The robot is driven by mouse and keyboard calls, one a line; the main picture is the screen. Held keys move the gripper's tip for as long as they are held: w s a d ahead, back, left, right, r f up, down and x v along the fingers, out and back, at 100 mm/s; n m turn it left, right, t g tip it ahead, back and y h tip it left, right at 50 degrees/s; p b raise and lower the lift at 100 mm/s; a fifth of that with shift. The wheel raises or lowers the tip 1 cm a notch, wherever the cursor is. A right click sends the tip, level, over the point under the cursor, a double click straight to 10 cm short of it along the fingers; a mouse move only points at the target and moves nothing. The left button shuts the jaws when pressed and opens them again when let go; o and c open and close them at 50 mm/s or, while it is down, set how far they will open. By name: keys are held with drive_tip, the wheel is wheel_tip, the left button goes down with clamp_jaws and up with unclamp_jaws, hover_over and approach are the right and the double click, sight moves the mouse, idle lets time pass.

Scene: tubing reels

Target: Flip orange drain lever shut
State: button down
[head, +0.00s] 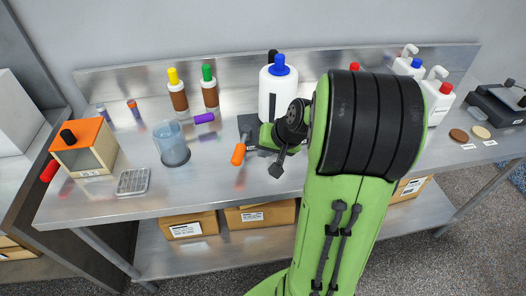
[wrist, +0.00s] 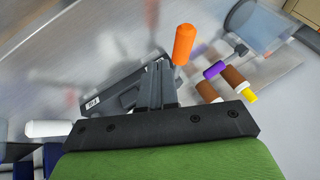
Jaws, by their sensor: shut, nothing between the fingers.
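The orange drain lever (head: 238,154) sticks out from a dark fixture toward the front of the metal bench in the head view. In the wrist view its orange handle (wrist: 184,44) stands just beyond and to the right of my fingertips. The dark fixture (wrist: 108,94), with a small white label, lies to the left behind the fingers. My gripper (wrist: 158,68) is shut and empty, its tips close to the lever's base end. I cannot tell whether they touch it. In the head view my arm and wrist hide part of the fixture's right side.
A white bottle with a blue cap (head: 278,92) stands right behind the fixture. A clear beaker (head: 171,144), a purple cylinder (head: 204,118) and two brown-banded bottles (head: 209,90) are to the left.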

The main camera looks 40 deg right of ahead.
drive_tip(key=p+v, duration=0.1)
drive_tip(key=v, duration=0.4)
drive_tip(key=shift+s+r, duration=0.25)
drive_tip(key=shift+s, duration=0.1)
drive_tip(key=shift+s+d, duration=0.1)
drive_tip(key=shift+d, duration=0.05)
drive_tip(key=s+a+r+n, duration=0.2)
drive_tip(key=a, duration=0.3)
drive_tip(key=s+a+r+n, duration=0.2)
drive_tip(key=a, duration=0.4)
drive_tip(key=s+a+n, duration=0.3)
drive_tip(key=s+a, duration=0.2)
drive_tip(key=s, duration=0.5)
drive_tip(key=shift+a+r+g+h, duration=0.4)
drive_tip(key=shift+s, duration=0.15)
